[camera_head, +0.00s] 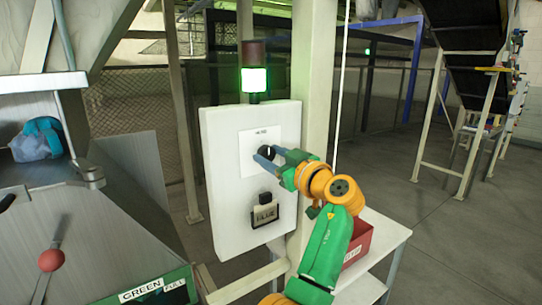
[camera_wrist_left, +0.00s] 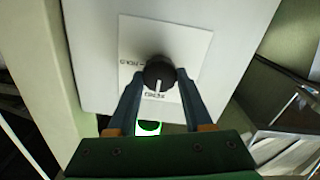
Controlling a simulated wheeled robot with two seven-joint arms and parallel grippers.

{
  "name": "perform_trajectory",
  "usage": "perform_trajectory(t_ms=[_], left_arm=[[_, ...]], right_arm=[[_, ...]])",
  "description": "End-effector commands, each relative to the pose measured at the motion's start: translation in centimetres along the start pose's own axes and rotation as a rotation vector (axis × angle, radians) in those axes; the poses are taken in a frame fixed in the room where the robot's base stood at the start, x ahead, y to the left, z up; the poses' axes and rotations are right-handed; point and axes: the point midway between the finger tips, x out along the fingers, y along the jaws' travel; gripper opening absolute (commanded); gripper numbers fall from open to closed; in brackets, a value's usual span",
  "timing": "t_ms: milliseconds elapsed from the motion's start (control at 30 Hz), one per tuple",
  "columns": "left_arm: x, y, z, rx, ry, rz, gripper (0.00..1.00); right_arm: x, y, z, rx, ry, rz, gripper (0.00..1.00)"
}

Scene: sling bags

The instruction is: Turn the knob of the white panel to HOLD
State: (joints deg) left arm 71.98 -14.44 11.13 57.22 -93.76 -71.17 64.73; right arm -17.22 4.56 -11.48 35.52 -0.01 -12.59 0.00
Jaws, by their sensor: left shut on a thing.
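The white panel (camera_head: 222,210) stands upright on a post, with a white label sheet (camera_head: 250,170) on its face. The black knob (camera_wrist_left: 158,72) is at the sheet's middle, with a white pointer line. My left gripper (camera_head: 266,154) is at the knob, its two blue fingers shut on opposite sides of it. In the left wrist view, which is upside down, the pointer runs down toward small print near the lamp side. Other print, which looks like HOLD, sits to the left of the knob there. The knob is largely hidden by my fingers in the head view.
A lit green lamp (camera_head: 254,79) stands above the panel. A red bin (camera_head: 358,240) sits on a pale shelf to the right. A grey machine with a red-ball lever (camera_head: 51,260) is at left.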

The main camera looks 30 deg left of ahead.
Motion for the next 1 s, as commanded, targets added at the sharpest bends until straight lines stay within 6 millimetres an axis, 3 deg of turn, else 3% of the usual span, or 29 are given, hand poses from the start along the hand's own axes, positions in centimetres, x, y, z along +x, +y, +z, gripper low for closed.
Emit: perform_trajectory(t_ms=[367,1000], left_arm=[[0.0,0.1,-0.2,0.129,0.004,-0.001,0.0],[0.0,0.3,-0.4,0.721,0.008,-0.001,0.0]], right_arm=[[-0.3,0.0,-0.1,0.001,0.001,0.0,0.0],[-1.8,0.1,-0.2,0.001,0.001,0.001,0.0]])
